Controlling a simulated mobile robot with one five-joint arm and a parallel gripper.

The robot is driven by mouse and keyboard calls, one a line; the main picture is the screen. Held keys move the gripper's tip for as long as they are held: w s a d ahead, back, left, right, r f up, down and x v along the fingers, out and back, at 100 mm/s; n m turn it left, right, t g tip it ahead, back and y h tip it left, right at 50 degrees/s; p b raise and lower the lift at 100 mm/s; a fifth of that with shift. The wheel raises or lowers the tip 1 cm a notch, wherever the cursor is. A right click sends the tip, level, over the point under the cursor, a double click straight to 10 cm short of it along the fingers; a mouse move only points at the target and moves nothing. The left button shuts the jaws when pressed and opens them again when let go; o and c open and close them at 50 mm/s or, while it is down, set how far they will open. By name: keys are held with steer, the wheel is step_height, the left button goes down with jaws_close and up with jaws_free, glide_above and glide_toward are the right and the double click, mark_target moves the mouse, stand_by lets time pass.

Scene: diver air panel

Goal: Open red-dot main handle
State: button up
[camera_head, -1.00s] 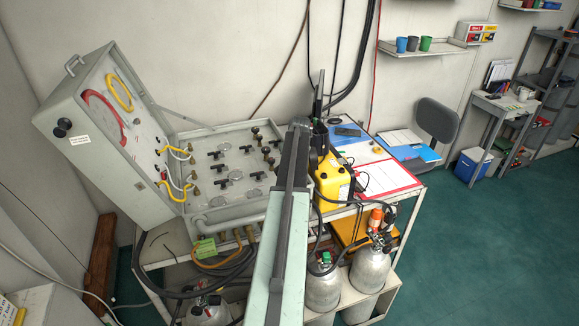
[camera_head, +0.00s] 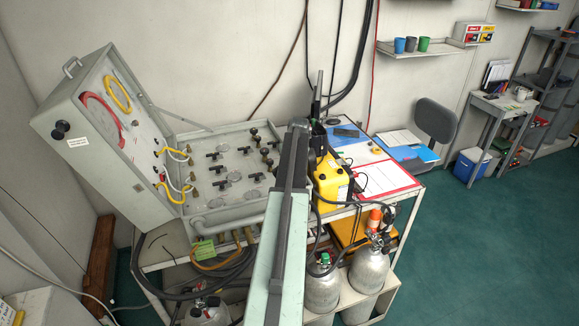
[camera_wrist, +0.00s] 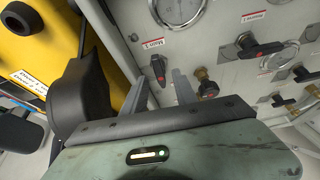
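In the wrist view, a black handle (camera_wrist: 158,68) with a red mark sits on the grey panel below a label that seems to read "Main 1". My gripper (camera_wrist: 160,80) is open. Its two grey fingers point at the panel, and the handle appears in the gap between their tips. I see no clear contact, and the depth gap is hard to judge. A second black handle (camera_wrist: 252,46) with a red mark is to the right, under another label. In the head view, the open panel case (camera_head: 235,165) is left of my arm, which hides my gripper there.
A round gauge (camera_wrist: 178,10) sits above the handle. A brass fitting with a black knob (camera_wrist: 207,86) is close to the right finger. A yellow case (camera_head: 331,180) stands right of my arm, near a red-edged sheet (camera_head: 385,178). Cylinders (camera_head: 370,268) stand below.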

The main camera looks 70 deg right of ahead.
steer(key=p+v, duration=0.6)
steer(key=v, duration=0.1)
steer(key=shift+d+r, duration=0.1)
steer(key=shift+r, duration=0.05)
steer(key=shift+s+r+p, duration=0.1)
steer(key=shift+r+p, duration=0.1)
steer(key=shift+p, duration=0.15)
